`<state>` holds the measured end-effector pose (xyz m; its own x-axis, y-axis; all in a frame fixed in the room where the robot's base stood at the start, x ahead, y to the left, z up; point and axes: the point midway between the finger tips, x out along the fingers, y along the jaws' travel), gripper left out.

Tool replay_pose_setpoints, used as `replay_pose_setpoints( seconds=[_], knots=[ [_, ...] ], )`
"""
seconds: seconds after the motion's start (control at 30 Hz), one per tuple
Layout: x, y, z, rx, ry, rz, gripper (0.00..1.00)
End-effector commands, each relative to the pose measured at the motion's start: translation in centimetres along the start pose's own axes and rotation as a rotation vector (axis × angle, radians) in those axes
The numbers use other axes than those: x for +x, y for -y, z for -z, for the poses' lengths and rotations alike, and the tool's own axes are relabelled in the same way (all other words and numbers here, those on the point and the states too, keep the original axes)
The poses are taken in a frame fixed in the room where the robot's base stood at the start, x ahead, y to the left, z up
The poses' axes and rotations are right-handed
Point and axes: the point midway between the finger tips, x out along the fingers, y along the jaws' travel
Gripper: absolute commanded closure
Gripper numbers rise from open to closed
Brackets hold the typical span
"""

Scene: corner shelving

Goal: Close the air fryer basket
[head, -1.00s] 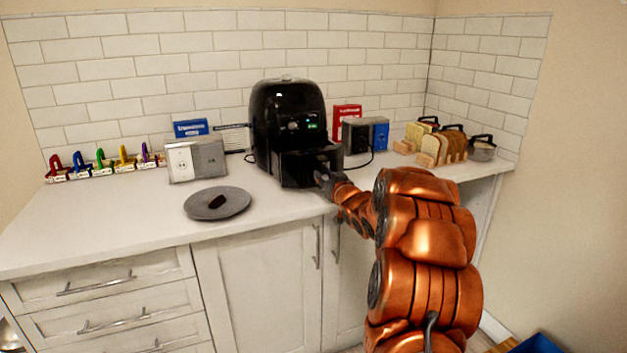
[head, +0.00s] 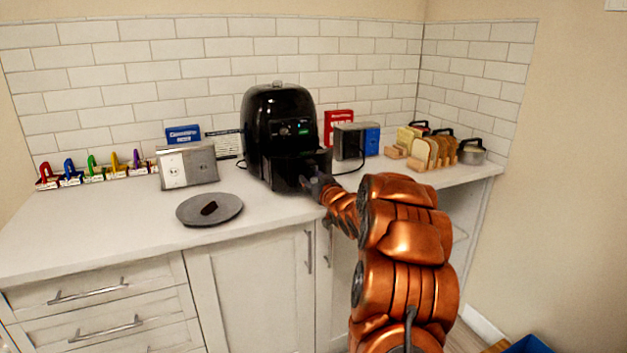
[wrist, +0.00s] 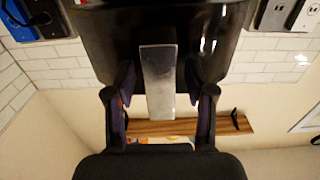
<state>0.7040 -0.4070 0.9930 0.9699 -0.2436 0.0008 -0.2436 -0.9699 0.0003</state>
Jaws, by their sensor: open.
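The black air fryer (head: 282,112) stands on the counter against the tiled wall. Its basket (head: 292,172) sticks out at the front, so it is at least partly open. My gripper (head: 314,184) is at the basket's front in the head view. In the wrist view my gripper (wrist: 158,88) is open, with one finger on each side of the basket's silvery handle (wrist: 157,75). A gap shows between the handle and each finger. The head view does not show the fingertips clearly.
A grey plate (head: 226,208) with a dark piece on it lies left of the basket. A toaster-like box (head: 188,168) stands behind the plate. The front left counter is clear.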

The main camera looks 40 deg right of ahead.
Motion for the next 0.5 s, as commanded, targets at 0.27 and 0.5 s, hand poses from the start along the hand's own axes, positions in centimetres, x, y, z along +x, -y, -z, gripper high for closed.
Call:
replay_pose_setpoints(
  seconds=[0.27, 0.5],
  knots=[
    [-1.2, -0.1, 0.1, 0.000, -0.001, -0.001, 0.46],
    [-4.5, -0.1, 0.1, 0.001, 0.001, -0.002, 0.46]
  ],
)
